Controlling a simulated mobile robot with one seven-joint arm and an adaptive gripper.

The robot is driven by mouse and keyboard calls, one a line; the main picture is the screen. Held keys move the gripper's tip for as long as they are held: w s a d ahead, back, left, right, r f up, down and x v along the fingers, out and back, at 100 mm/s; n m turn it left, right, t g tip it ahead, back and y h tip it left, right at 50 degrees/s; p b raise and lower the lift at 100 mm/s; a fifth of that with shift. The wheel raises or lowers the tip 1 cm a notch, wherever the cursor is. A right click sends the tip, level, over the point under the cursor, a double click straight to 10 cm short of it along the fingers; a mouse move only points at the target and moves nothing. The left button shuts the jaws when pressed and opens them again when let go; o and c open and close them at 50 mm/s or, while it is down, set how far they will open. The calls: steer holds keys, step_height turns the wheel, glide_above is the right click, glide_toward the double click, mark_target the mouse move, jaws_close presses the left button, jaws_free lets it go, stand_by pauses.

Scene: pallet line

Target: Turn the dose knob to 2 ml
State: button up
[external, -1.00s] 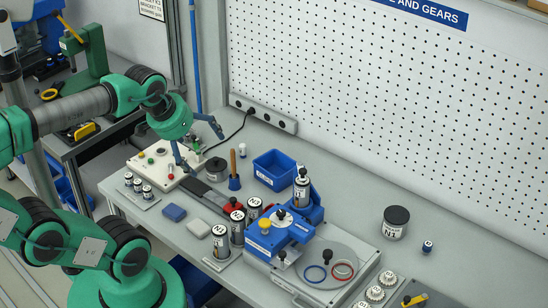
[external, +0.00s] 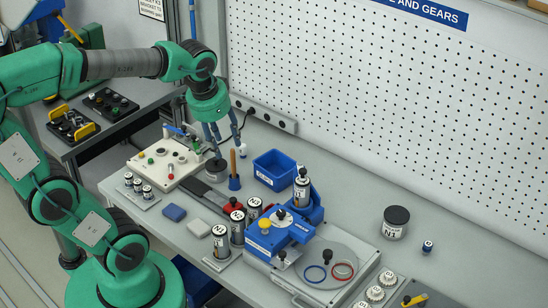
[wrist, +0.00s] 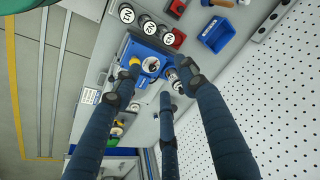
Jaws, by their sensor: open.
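The blue dosing machine (external: 282,240) stands on the middle of the bench. A black knob on a pale round dial (external: 280,214) sits on its top, with a yellow knob (external: 264,224) beside it; I cannot read the dial. The machine also shows in the wrist view (wrist: 143,80), partly behind my fingers. My gripper (external: 224,145) is open and empty, fingers pointing down, above the bench left of and behind the machine. In the wrist view my spread fingers (wrist: 160,80) overlap the machine's image, but they are well apart from it.
A wooden-handled tool (external: 234,170) stands upright beside a blue bin (external: 274,168). A labelled bottle (external: 302,188) stands in the machine; black-topped jars (external: 221,242) stand before it.

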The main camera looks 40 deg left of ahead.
steer(key=w+d+f+m+g+y+p, duration=0.25)
steer(key=w+d+f+m+p, duration=0.2)
steer(key=w+d, duration=0.45)
steer(key=m+g+y+p, duration=0.1)
steer(key=m+g+p, duration=0.1)
steer(key=m, duration=0.4)
glide_toward(282, 214)
steer(key=w+v, duration=0.1)
steer(key=v, duration=0.5)
steer(key=shift+s+d+f+g+y, duration=0.15)
steer(key=shift+f+g+y, duration=0.1)
steer(key=shift+f, duration=0.1)
steer(key=shift+f, duration=0.1)
steer(key=x, duration=1.3)
steer(key=shift+f, duration=0.3)
jaws_close()
